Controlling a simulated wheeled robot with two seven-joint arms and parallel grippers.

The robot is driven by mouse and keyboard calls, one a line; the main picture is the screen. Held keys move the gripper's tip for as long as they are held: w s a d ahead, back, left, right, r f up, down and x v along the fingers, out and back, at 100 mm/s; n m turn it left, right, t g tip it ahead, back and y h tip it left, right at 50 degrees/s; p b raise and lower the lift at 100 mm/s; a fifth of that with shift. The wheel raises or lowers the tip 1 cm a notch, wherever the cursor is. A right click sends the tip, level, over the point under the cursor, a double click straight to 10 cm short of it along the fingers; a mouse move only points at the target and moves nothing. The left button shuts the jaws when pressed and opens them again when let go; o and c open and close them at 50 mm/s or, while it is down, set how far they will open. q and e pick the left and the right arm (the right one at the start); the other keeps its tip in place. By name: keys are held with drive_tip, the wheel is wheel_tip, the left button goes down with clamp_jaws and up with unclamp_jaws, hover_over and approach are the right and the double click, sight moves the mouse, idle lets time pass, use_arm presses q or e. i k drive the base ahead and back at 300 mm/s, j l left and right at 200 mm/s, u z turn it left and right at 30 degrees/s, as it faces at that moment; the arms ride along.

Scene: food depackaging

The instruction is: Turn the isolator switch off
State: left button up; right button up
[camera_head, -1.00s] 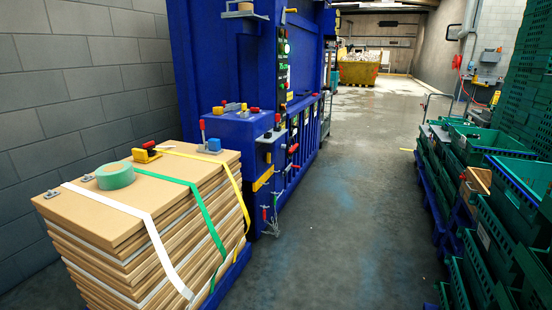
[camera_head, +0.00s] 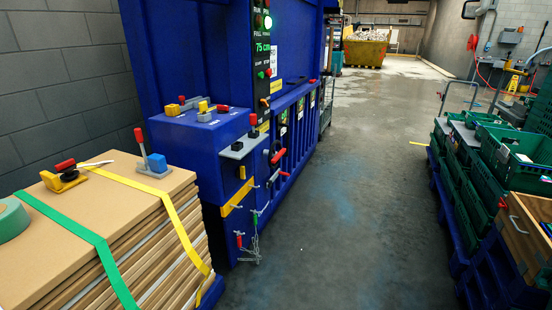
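The blue baler-like machine (camera_head: 185,55) stands left of centre. A red-tipped lever (camera_head: 253,121) stands on a grey plate at the machine's near corner. A red handle (camera_head: 279,155) sticks out from its front, with dark round parts beside it. I cannot tell which of these, if any, is the isolator switch, nor its position. Neither of my grippers is in view.
A strapped cardboard stack (camera_head: 95,215) with green tape (camera_head: 12,220) and tools on top stands at the near left. Green crates (camera_head: 520,160) on blue pallets line the right. A yellow skip (camera_head: 364,50) is far back. The concrete floor (camera_head: 340,220) between is clear.

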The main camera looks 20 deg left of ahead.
sight(240, 171)
drive_tip(key=i+u, duration=0.1)
drive_tip(key=i, duration=0.45)
drive_tip(key=i+l+u, duration=0.1)
drive_tip(key=i, duration=0.45)
drive_tip(key=i+l+u, duration=0.1)
drive_tip(key=i, duration=0.45)
